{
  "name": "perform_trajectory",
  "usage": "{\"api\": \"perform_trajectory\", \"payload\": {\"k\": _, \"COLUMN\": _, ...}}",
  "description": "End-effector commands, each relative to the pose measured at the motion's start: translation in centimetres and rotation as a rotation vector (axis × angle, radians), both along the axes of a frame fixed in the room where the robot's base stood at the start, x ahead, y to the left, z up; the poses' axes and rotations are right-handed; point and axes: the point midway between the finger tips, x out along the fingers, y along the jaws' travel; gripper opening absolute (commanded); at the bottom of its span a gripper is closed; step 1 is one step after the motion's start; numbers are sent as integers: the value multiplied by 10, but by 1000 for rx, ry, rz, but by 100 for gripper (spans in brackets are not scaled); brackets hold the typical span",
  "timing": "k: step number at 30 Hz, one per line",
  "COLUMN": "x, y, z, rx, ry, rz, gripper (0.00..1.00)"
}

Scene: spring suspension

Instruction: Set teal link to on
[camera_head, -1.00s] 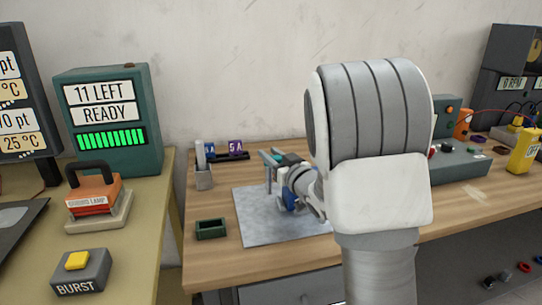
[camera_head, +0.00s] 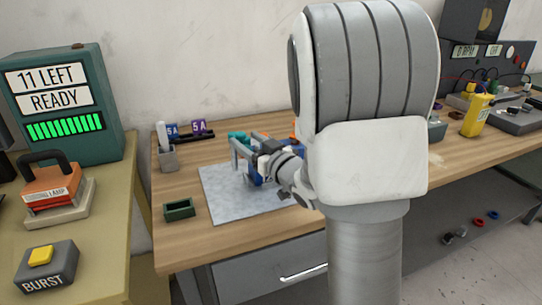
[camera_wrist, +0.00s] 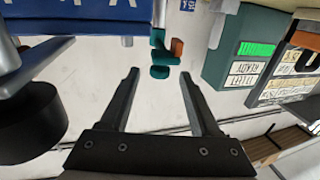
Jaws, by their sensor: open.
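In the wrist view a small teal piece (camera_wrist: 159,56), which looks like the teal link, has an orange piece (camera_wrist: 177,47) beside it. My gripper (camera_wrist: 159,73) is open, with a dark finger on each side of the teal piece's lower end; I cannot tell the depth between them. A blue block (camera_wrist: 70,22) with white marks fills the upper left of the wrist view. In the head view a teal part (camera_head: 238,137) shows above the grey mat (camera_head: 222,205), beyond my wrist. My arm hides much of the fixture there.
A small green tray (camera_head: 179,210) and a grey pen cup (camera_head: 168,158) stand left of the mat. The teal READY display (camera_head: 62,100) stands on the left bench. A yellow device (camera_head: 478,115) is on the right.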

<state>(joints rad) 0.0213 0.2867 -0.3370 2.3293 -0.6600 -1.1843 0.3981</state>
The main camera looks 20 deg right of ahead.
Motion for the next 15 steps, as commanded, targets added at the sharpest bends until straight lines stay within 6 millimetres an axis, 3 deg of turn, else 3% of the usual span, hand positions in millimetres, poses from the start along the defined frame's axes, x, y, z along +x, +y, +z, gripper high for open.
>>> {"api": "perform_trajectory", "payload": {"k": 9, "x": -79, "y": -23, "z": 2, "rx": 1, "ry": -2, "rz": -6, "gripper": 63}}
{"api": "perform_trajectory", "payload": {"k": 15, "x": -91, "y": -25, "z": -3, "rx": 1, "ry": -5, "rz": 0, "gripper": 63}}
